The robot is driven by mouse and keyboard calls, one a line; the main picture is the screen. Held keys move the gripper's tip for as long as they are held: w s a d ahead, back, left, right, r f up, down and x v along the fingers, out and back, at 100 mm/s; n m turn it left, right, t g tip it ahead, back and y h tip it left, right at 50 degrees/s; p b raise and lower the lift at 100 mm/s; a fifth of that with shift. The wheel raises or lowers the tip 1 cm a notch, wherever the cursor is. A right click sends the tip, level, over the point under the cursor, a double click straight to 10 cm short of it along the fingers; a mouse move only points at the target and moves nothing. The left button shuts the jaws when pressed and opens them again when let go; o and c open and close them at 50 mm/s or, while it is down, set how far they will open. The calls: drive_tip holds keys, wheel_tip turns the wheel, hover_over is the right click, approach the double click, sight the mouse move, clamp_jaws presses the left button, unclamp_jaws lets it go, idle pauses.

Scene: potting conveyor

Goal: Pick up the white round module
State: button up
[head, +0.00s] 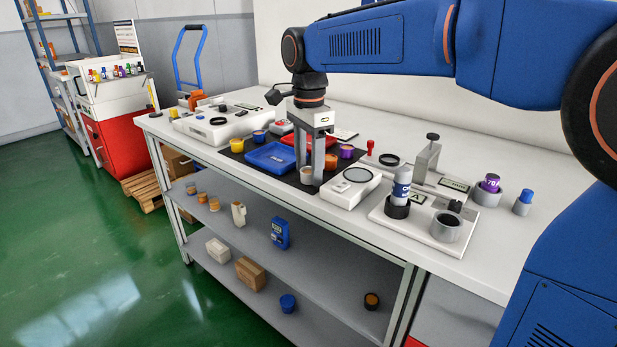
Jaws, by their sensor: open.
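A small pale round module (306,175), whitish with a beige-looking top, stands on the dark mat at the front edge of the workbench. It is the only whitish round module I can make out. My gripper (310,170) points straight down over it, jaws open. The fingertips come down close around or beside the module, and I cannot tell whether they touch it. The fingers hide part of the mat behind.
Yellow (237,145), blue (259,136), orange (330,162) and purple (346,151) modules stand close by. A blue tray (270,157) lies left, a red tray (295,140) behind. A white scale-like device (351,186) sits just right. A lower shelf (330,275) holds loose items.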

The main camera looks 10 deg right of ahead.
drive_tip(key=c, duration=1.1)
drive_tip(key=shift+r, duration=0.1)
